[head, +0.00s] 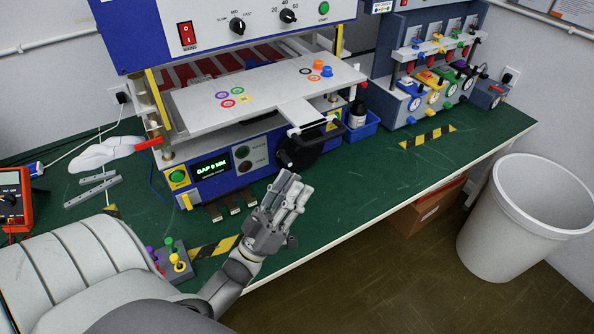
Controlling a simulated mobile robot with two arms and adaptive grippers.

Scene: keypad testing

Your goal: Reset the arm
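My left arm comes in from the lower left, and its grey gripper (292,187) is over the front edge of the green bench, just in front of the test machine. Its fingers are stretched out, pointing up and slightly right, with narrow gaps between them and nothing held. It looks open. The blue and white keypad test machine (244,170) stands behind it, with a display reading "GAP 0 MM". A black round part (298,150) on its front is close beyond the fingertips; I see no clear contact. My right gripper is not in view.
The green bench (385,180) is clear to the right of the gripper. A small joystick box (175,262) sits near the front left. A red multimeter (14,200) is at the left edge. A white bin (525,215) stands on the floor at right.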

